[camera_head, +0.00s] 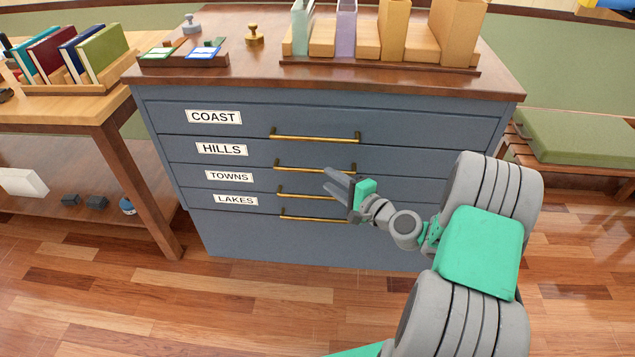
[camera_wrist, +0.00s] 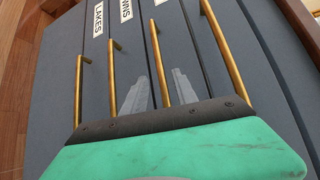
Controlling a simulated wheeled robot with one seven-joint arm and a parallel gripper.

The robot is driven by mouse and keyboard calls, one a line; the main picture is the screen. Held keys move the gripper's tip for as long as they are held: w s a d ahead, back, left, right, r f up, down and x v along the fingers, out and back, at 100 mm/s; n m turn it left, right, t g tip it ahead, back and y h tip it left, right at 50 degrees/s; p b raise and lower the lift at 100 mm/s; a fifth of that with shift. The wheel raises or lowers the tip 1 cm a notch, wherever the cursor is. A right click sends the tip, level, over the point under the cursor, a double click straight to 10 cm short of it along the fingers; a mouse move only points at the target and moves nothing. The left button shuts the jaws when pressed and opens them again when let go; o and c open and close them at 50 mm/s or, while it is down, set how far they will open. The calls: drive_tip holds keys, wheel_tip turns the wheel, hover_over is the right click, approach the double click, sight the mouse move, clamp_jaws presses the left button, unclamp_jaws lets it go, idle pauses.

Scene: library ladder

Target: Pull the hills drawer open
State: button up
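The blue-grey cabinet (camera_head: 180,148) has labelled drawers, all looking closed. The hills drawer (camera_head: 250,160) is second from the top, with a white HILLS label (camera_head: 221,149) and a brass bar handle (camera_head: 300,167). My gripper (camera_head: 333,180) is in front of the cabinet, near the right part of the hills and towns handles. In the wrist view my gripper (camera_wrist: 160,92) is open, and the hills handle (camera_wrist: 157,55) runs between its two grey fingers. I see no grip on it. I cannot tell whether the fingers reach past the bar.
Close by are the coast handle (camera_head: 315,138) above and the towns handle (camera_head: 300,195) and lakes handle (camera_head: 310,218) below. A wooden table (camera_head: 75,105) with books stands left, a green-cushioned bench (camera_head: 575,140) right. The wooden floor (camera_head: 250,300) in front is clear.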

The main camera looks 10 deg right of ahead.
sight(317, 171)
drive_tip(key=b+x, duration=0.1)
drive_tip(key=x, duration=0.5)
drive_tip(key=shift+w+a+r, duration=0.1)
drive_tip(key=shift+w+a, duration=0.1)
drive_tip(key=shift+c, duration=0.2)
clamp_jaws()
idle(0.9)
